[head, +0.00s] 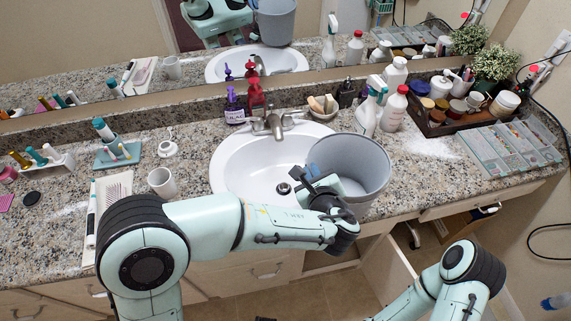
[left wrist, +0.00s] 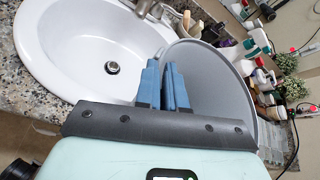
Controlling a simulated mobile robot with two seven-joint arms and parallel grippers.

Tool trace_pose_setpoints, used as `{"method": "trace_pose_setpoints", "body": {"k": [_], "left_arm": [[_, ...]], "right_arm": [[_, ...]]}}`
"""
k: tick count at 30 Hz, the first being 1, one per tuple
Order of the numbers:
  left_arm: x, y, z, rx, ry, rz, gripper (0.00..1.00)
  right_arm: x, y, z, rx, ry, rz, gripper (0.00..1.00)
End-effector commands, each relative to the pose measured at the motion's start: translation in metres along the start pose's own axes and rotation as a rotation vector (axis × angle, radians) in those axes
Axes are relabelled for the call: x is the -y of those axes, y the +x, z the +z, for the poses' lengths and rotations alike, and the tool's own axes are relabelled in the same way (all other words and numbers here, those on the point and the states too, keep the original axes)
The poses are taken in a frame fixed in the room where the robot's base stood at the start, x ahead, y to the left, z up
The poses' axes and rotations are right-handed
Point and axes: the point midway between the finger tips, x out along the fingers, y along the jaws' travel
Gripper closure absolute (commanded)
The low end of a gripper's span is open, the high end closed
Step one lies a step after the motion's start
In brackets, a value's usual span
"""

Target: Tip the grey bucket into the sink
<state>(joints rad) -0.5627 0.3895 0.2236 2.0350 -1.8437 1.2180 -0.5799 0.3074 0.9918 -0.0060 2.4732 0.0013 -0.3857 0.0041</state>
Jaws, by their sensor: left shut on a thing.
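The grey bucket (head: 361,165) is at the right front part of the sink, its open top facing up and a little toward me. My left gripper (head: 315,174) is shut on the bucket's left rim. In the left wrist view the blue fingers (left wrist: 167,84) close on the rim of the bucket (left wrist: 215,85). The white sink (head: 233,165) is set in the counter, and its basin also shows in the left wrist view (left wrist: 75,50).
A faucet (head: 274,122) stands behind the sink. Soap bottles (head: 234,105) are at its back left, white bottles (head: 393,108) at its back right. A white cup (head: 161,182) stands left of the sink. An open cabinet door (head: 388,268) is below the counter.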

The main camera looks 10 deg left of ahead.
Motion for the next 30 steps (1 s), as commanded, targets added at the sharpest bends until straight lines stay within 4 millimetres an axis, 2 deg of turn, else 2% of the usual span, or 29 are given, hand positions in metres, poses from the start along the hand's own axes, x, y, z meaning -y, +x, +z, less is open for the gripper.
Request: {"method": "trace_pose_setpoints", "body": {"k": [14, 30], "left_arm": [[-0.022, 0.024, 0.014, -0.204, -0.203, -0.005, 1.0], [-0.054, 0.058, 0.019, -0.464, -0.444, -0.012, 1.0]], "right_arm": [[0.009, -0.024, -0.003, -0.009, -0.003, -0.003, 0.0], [0.023, -0.055, -0.009, -0.024, -0.009, -0.008, 0.0]]}}
